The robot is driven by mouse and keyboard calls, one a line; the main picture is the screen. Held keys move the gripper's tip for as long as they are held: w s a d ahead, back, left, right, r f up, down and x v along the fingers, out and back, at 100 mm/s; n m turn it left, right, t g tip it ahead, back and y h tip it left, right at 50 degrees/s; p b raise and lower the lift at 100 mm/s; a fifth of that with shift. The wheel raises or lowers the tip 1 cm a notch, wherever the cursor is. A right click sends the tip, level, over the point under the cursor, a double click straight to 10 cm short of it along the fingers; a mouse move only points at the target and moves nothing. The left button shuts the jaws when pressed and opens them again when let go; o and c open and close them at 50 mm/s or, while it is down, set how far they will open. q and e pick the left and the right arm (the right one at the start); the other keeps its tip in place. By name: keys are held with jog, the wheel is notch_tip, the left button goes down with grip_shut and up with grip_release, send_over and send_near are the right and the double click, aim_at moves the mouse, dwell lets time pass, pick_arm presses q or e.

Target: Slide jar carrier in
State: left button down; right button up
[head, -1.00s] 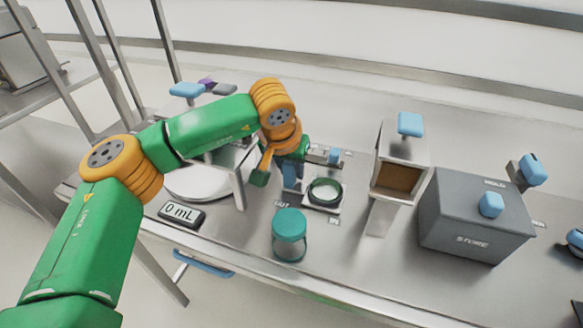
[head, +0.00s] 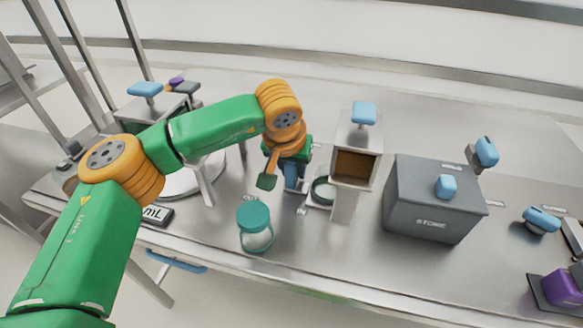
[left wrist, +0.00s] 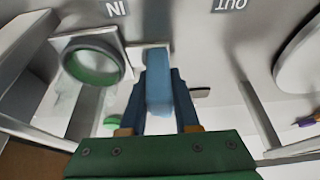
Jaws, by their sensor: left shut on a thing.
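The jar carrier is a pale plate with a dark green ring (head: 322,190), partly hidden beside the tall dispenser column (head: 343,207). In the left wrist view the carrier's ring (left wrist: 92,62) is at the upper left, near the IN label (left wrist: 115,8). My left gripper (head: 293,178) is shut on the carrier's blue handle, left of the ring. That blue handle (left wrist: 158,95) stands between the fingers in the left wrist view. A clear jar with a teal lid (head: 254,218) stands upright on the bench in front, apart from the carrier. My right gripper is not in view.
A grey STORE box (head: 430,215) with a blue knob stands right of the column. A mL display (head: 157,216) and a white round plate (head: 180,183) lie to the left. A purple block (head: 562,288) is at the lower right. The bench front is mostly clear.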

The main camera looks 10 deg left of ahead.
aim_at(290, 165)
pick_arm(q)
jog(key=c, duration=0.6)
grip_release()
jog(key=shift+d, duration=0.1)
jog(key=shift+c, duration=0.2)
jog(key=v, duration=0.7)
jog(key=shift+b, duration=0.4)
